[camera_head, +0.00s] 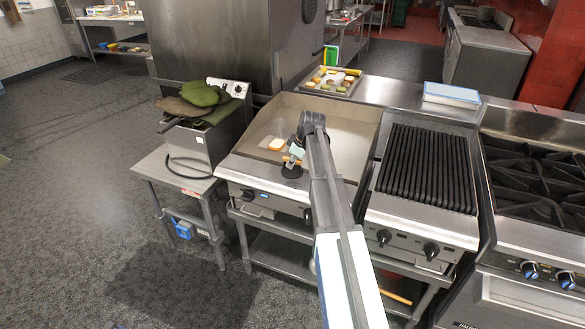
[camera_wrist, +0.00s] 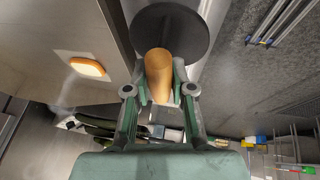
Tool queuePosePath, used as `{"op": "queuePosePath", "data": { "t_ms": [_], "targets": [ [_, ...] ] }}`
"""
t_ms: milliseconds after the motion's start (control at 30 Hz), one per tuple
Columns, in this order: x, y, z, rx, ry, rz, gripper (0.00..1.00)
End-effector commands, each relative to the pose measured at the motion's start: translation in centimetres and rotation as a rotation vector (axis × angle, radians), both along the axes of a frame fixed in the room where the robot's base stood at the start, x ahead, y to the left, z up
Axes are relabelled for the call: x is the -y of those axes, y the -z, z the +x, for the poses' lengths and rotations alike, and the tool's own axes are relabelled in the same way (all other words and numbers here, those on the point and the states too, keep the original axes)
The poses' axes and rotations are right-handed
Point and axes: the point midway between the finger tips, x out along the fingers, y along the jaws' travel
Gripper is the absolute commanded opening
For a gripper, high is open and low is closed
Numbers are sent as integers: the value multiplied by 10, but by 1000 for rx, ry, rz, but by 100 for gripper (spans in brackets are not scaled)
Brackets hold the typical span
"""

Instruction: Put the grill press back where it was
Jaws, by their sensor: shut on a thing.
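The grill press has a round black plate (camera_head: 291,171) and a wooden handle, with the handle (camera_wrist: 159,75) upright in the wrist view. My gripper (camera_head: 296,156) is shut on that handle; its two green fingers (camera_wrist: 159,92) sit on either side of it. The press is at the front edge of the flat griddle (camera_head: 348,151), a little in front of the food. I cannot tell whether its plate touches the metal. A piece of bread-like food (camera_head: 276,144) lies on the griddle with steam above it; it also shows in the wrist view (camera_wrist: 88,67).
A fryer (camera_head: 196,140) with green mitts (camera_head: 203,97) on top stands left of the griddle. A ridged grill (camera_head: 426,168) and a burner range (camera_head: 540,170) stand to the right. A food tray (camera_head: 331,81) and a white-blue box (camera_head: 452,95) sit behind. My arm hides part of the griddle.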

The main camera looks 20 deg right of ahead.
Motion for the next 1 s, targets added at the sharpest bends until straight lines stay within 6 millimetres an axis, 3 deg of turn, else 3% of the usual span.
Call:
{"op": "queuePosePath", "data": {
  "t_ms": [400, 800, 833, 867, 1000],
  "targets": [
    [0, 35, 0, 2, -1, 0, 0],
    [0, 40, 0, 1, 0, 0, 0],
    [0, 40, 0, 0, 0, 0, 34],
    [0, 40, 0, 0, 0, 0, 44],
    [0, 39, 0, 0, 0, 0, 48]
  ]
}}
